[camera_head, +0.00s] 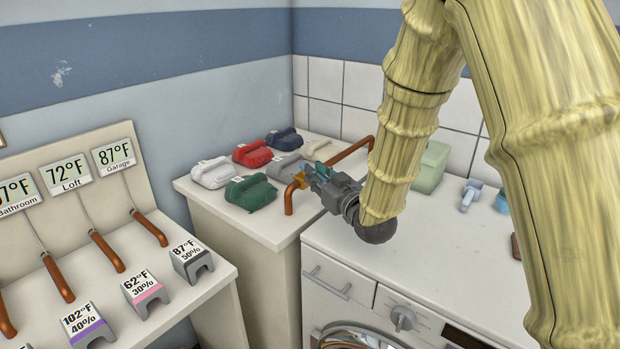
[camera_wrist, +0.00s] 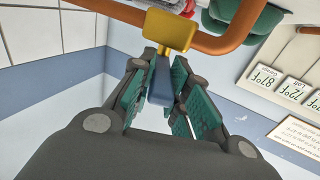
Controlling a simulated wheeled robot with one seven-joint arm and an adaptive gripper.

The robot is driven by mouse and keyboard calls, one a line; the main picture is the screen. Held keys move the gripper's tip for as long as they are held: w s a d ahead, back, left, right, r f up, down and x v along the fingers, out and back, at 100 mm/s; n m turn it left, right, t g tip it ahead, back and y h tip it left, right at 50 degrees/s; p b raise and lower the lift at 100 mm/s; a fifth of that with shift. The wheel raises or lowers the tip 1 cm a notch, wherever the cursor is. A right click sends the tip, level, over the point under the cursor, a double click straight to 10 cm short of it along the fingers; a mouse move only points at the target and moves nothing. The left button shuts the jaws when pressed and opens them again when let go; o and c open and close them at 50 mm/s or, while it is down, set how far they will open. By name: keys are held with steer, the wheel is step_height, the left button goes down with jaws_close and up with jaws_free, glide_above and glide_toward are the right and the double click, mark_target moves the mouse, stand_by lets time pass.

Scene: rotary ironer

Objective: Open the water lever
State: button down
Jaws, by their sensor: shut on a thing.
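The water lever (camera_wrist: 161,82) is a blue-grey handle on a yellow valve body (camera_wrist: 168,30), set on a copper pipe (camera_wrist: 222,42). In the head view the yellow valve (camera_head: 300,180) sits at the near bend of the copper pipe (camera_head: 350,151), above the white counter. My gripper (camera_wrist: 160,76) is shut on the lever, with its teal-padded fingers on either side of the handle. In the head view my gripper (camera_head: 316,174) reaches the valve from the right, and its fingers largely hide the lever.
A washing machine (camera_head: 390,270) stands below my arm. A green box (camera_head: 431,166) is behind my arm. A display shelf with temperature signs (camera_head: 66,171) stands at left.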

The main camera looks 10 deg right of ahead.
steer(key=shift+a+h, duration=0.15)
steer(key=shift+h, duration=0.15)
steer(key=c, duration=1.4)
jaws_free()
steer(key=shift+o, duration=0.2)
steer(key=v, duration=1.2)
steer(key=shift+f, duration=0.2)
steer(key=shift+c, duration=0.4)
